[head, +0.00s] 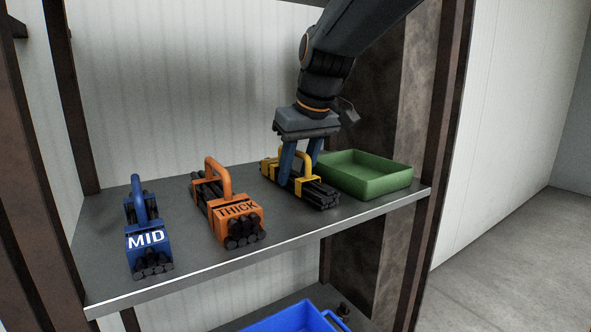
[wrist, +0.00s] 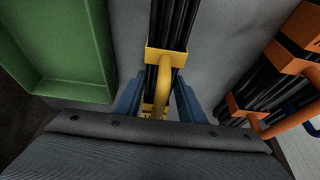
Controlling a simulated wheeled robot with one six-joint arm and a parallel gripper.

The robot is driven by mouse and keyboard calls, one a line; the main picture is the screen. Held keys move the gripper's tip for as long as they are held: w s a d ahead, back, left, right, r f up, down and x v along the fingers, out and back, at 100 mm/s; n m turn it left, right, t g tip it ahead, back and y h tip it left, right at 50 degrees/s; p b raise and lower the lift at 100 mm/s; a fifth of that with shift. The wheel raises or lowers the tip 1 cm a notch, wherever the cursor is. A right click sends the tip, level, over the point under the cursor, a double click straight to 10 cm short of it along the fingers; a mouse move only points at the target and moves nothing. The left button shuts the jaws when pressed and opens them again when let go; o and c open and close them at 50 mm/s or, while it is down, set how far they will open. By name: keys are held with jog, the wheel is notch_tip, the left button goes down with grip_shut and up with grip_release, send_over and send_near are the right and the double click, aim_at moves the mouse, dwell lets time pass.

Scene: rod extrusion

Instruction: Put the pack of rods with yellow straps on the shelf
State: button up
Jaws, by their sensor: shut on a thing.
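The pack of dark rods with yellow straps (head: 318,195) is on the grey shelf (head: 305,226), between the orange pack and the green tray. It has a yellow handle on top. My gripper (head: 297,176) reaches down from above with its blue fingers on either side of the handle, and is shut on it. In the wrist view the yellow-strapped pack (wrist: 168,52) runs up the middle, with the handle between my fingers (wrist: 158,105). The pack looks level and at shelf height; I cannot tell whether it touches the shelf.
An orange pack marked THICK (head: 238,212) and a blue pack marked MID (head: 148,240) stand to the left on the shelf. A green tray (head: 372,184) is close on the right. A blue bin (head: 290,320) is below. Rusty posts frame the shelf.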

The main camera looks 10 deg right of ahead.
jog(key=shift+f, duration=0.25)
jog(key=o, duration=1.4)
jog(key=shift+c, duration=0.2)
jog(key=b+v, duration=0.1)
jog(key=v, duration=1.1)
jog(key=shift+s+r+b, duration=0.1)
jog(key=shift+r+b, duration=0.1)
jog(key=shift+b, duration=0.1)
